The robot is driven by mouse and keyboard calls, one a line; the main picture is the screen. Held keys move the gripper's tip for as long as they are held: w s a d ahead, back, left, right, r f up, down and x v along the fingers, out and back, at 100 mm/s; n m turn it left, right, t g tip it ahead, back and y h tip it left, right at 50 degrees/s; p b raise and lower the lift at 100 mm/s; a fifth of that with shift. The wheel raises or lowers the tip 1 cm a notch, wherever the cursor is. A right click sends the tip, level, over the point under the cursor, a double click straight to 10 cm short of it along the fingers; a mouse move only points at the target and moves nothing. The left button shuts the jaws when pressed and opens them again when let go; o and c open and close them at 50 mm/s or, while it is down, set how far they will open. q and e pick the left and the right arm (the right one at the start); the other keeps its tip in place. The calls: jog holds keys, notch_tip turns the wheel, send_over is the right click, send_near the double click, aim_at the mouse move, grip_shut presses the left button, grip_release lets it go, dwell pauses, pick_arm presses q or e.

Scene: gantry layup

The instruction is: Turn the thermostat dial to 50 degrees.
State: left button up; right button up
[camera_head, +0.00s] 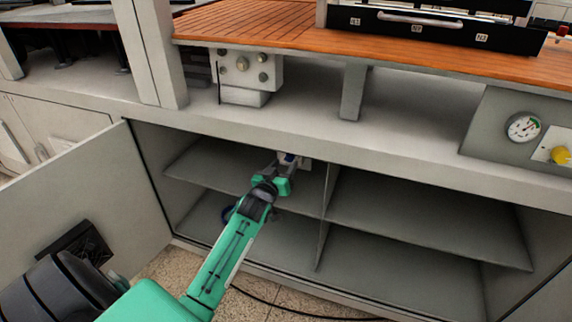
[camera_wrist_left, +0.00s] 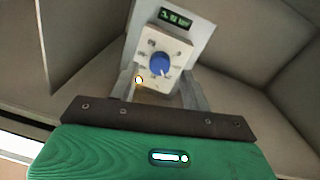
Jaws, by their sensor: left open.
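The thermostat is a pale box (camera_wrist_left: 184,50) with a round blue dial (camera_wrist_left: 159,64) and a small green-lit display (camera_wrist_left: 175,18) above it. A white mark on the dial points down and slightly right. The display digits are too small to read surely. My left gripper (camera_wrist_left: 161,84) is open, with its fingers on either side of the dial's lower part; I cannot tell whether they touch it. In the head view my left gripper (camera_head: 288,164) reaches into the open cabinet and mostly hides the thermostat (camera_head: 304,163). My right gripper is out of view.
The cabinet has grey shelves (camera_head: 430,222) and an upright divider (camera_head: 325,215). Its open door (camera_head: 90,185) stands at the left. A wooden worktop (camera_head: 430,55) lies above. A gauge (camera_head: 523,127) and a yellow knob (camera_head: 560,155) are at the right.

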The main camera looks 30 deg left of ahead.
pick_arm(q)
jog(key=shift+w+a, duration=0.15)
jog(key=shift+w, duration=0.85)
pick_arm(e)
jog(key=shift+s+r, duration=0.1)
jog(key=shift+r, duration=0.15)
pick_arm(q)
jog(key=c, duration=1)
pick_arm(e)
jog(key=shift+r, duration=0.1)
